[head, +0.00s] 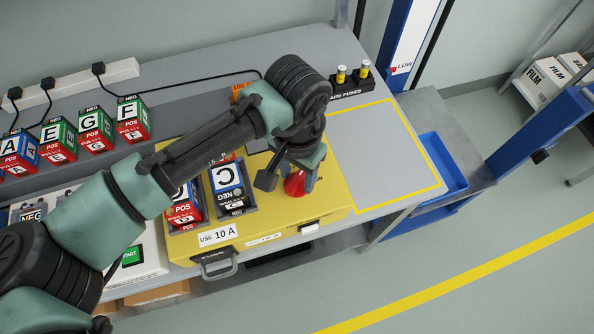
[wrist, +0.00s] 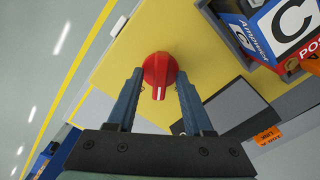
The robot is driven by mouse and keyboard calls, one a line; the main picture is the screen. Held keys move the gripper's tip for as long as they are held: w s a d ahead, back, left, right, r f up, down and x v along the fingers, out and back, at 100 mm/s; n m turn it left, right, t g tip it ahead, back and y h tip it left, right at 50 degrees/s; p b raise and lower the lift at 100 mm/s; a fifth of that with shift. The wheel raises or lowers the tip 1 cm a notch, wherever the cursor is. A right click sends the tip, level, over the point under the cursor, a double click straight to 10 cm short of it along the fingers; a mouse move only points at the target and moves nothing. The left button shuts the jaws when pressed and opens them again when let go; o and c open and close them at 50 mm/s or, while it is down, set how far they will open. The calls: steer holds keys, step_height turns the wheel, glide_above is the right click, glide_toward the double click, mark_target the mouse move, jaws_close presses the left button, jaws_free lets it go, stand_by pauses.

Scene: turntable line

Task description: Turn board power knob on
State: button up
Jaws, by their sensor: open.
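The red power knob (head: 295,185) sits on the yellow board (head: 318,192), partly hidden by my gripper in the head view. In the wrist view the knob (wrist: 158,68) is round with a raised grip bar. A white mark on the bar points toward the bottom of the picture. My gripper (wrist: 160,78) is open, with one blue-grey finger on each side of the knob. Narrow gaps show between fingers and knob. In the head view my gripper (head: 304,176) is down at the knob. How deep the fingertips reach around it I cannot tell.
Two lettered battery blocks stand in the board, one marked C (head: 228,186) close left of my gripper. Several more blocks (head: 95,128) stand along the back. A spare-fuse holder (head: 352,86) is behind. The yellow-outlined grey area (head: 383,158) at right is clear.

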jaws_close()
stand_by(0.5)
steer(key=m+p, duration=0.1)
steer(key=m, duration=0.2)
steer(key=shift+r+m, duration=0.1)
steer(key=shift+m, duration=0.2)
steer(key=shift+m+p, duration=0.45)
steer(key=shift+m, duration=1.35)
jaws_free()
